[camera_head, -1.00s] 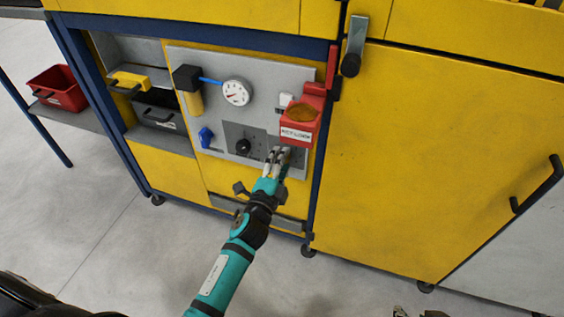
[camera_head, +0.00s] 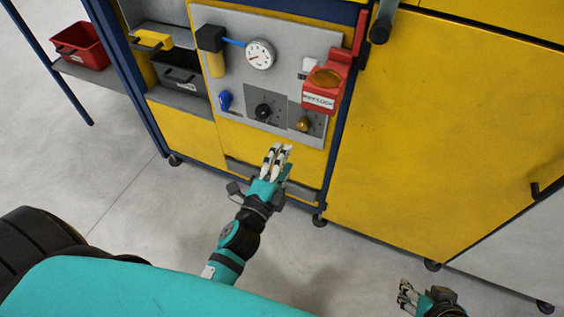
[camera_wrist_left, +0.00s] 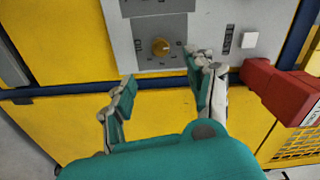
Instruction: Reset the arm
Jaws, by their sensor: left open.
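My left gripper (camera_head: 277,158) is in front of the lower edge of the grey control panel (camera_head: 228,90), apart from it. In the left wrist view its teal fingers (camera_wrist_left: 163,92) are spread with nothing between them. Beyond them is a brass knob (camera_wrist_left: 160,46) on a grey plate, which also shows in the head view (camera_head: 303,124). My right gripper (camera_head: 408,296) is low at the bottom right, above the floor, and partly cut off. Its finger opening is too small to judge.
The panel carries a black knob (camera_head: 263,111), a gauge (camera_head: 260,54), a blue part (camera_head: 225,100) and a red box (camera_head: 325,90). A yellow cabinet door (camera_head: 430,110) stands to the right. A red bin (camera_head: 80,46) sits on the left shelf. The floor below is open.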

